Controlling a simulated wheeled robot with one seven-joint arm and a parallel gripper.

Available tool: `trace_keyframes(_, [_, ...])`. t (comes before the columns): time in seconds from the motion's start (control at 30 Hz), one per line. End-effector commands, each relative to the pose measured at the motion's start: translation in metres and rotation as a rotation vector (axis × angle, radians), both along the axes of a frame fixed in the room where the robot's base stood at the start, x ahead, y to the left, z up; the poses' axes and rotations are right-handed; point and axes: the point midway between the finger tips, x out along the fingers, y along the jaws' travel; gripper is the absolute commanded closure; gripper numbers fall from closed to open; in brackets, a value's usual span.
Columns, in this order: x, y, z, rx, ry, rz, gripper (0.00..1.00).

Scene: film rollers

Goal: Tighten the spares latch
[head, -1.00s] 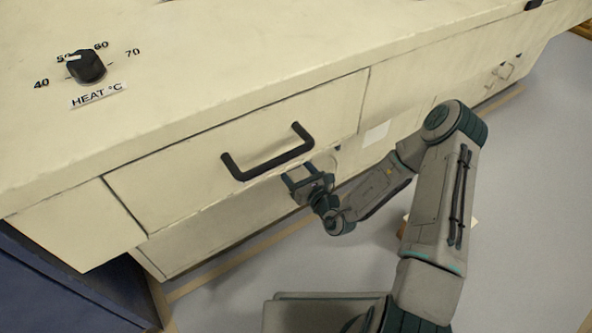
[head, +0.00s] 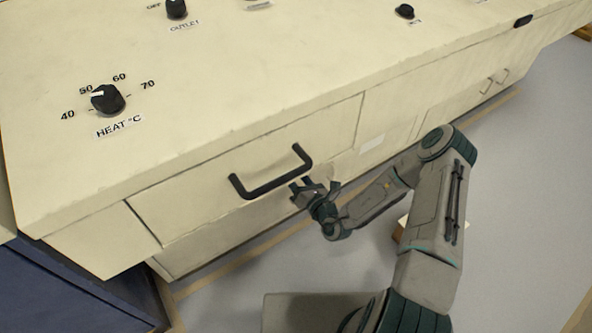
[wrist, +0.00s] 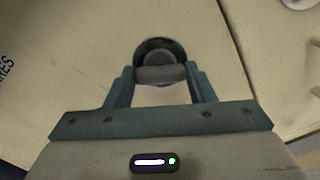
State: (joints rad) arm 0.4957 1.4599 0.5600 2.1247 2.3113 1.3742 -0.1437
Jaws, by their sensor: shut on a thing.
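The spares latch (wrist: 160,57) is a dark round fitting with a grey bar across it, on the cream cabinet front in the wrist view. My gripper (wrist: 160,76) has one finger on each side of the bar and is shut on it. The bar lies roughly level between the fingers in that view. The end of a label reading "RES" (wrist: 7,70) shows at the left edge. In the head view my gripper (head: 313,186) is against the cabinet front, just below the right end of the black drawer handle. The latch cannot be made out there.
The black drawer handle (head: 272,180) sticks out close above my gripper. The heat knob (head: 107,99) and other knobs are on the cream top. A dark blue cabinet (head: 75,290) stands at lower left. Grey floor (head: 530,150) at right is open.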

Motion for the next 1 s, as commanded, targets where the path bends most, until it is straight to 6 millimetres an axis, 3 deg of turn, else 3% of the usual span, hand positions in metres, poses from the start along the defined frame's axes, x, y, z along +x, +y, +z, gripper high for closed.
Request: trace_keyframes(1.0, [-0.0006, 0.0004, 0.0004, 0.731, 0.496, 0.0, 0.74])
